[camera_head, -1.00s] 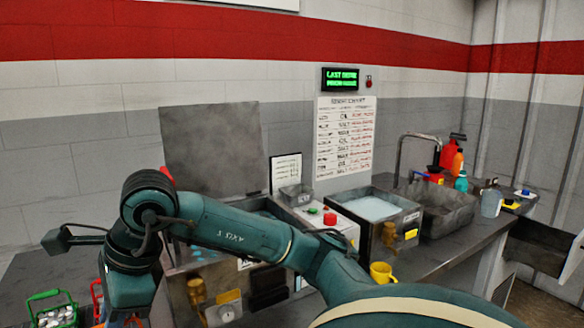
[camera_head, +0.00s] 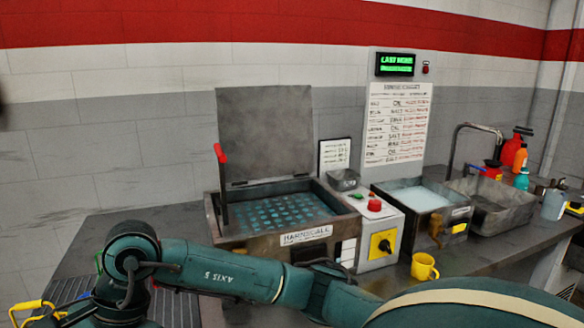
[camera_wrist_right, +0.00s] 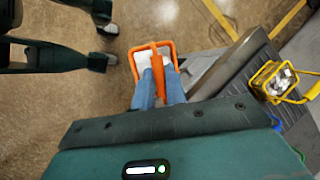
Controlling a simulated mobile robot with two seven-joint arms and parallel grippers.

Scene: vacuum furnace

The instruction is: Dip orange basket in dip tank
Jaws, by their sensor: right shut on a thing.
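My right gripper (camera_wrist_right: 160,92) is shut on the orange basket (camera_wrist_right: 135,62), its two blue fingers at the basket's upright orange handle. The basket hangs over the brown floor, with whitish contents partly visible. In the head view my right arm crosses the bottom; its gripper and the basket are out of frame. An open-topped tank (camera_head: 307,235) labelled "HARNSCALE" stands on the bench, lid (camera_head: 265,132) raised, with a blue-patterned surface inside. A smaller tank (camera_head: 447,228) of pale liquid stands to its right. I cannot tell which is the dip tank. My left gripper is not seen.
A control box (camera_head: 378,243) with a red button stands between the tanks, a yellow mug (camera_head: 424,266) before it. A sink (camera_head: 500,212) is at right. A yellow basket (camera_wrist_right: 268,85) sits right of the orange one, beyond a dark bench edge.

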